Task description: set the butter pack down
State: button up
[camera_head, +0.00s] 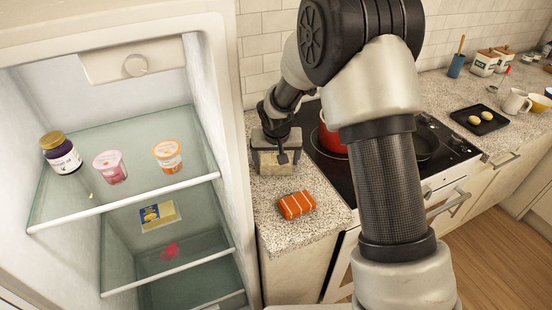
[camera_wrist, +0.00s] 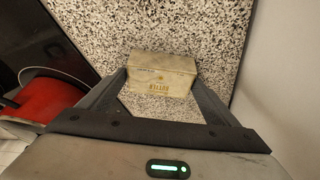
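The butter pack (camera_wrist: 163,76) is a pale yellowish block with printed lettering, seen between my fingertips in the wrist view. My gripper (camera_wrist: 162,82) points down, with one finger against each end of the pack, and looks shut on it. In the head view my gripper (camera_head: 276,150) is over the speckled counter (camera_head: 270,212), between the fridge and the stove. The pack's pale side (camera_head: 272,163) shows below it. The pack is at or just above the counter top; I cannot tell whether its underside touches.
An orange striped pack (camera_head: 297,204) lies nearer on the counter. A red pot (camera_head: 330,137) stands on the black stove (camera_head: 345,172) just right of my gripper. The open fridge (camera_head: 222,130) is on the left, with a jar, two cups and a blue-yellow pack (camera_head: 159,215).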

jog(key=shift+o, duration=1.1)
jog(key=shift+r, duration=0.25)
jog(key=v, duration=1.2)
jog(key=s+d+r, duration=0.8)
jog(key=s+r, duration=0.3)
jog(key=s, duration=0.1)
jog(key=s+d+r, duration=0.1)
jog(key=s+d, duration=0.1)
jog(key=s, duration=0.6)
jog(key=s+d+r+t, duration=0.1)
jog(key=s+d, duration=0.1)
jog(key=s, duration=0.6)
jog(key=shift+s+d+r, duration=0.2)
jog(key=shift+d+r, duration=0.1)
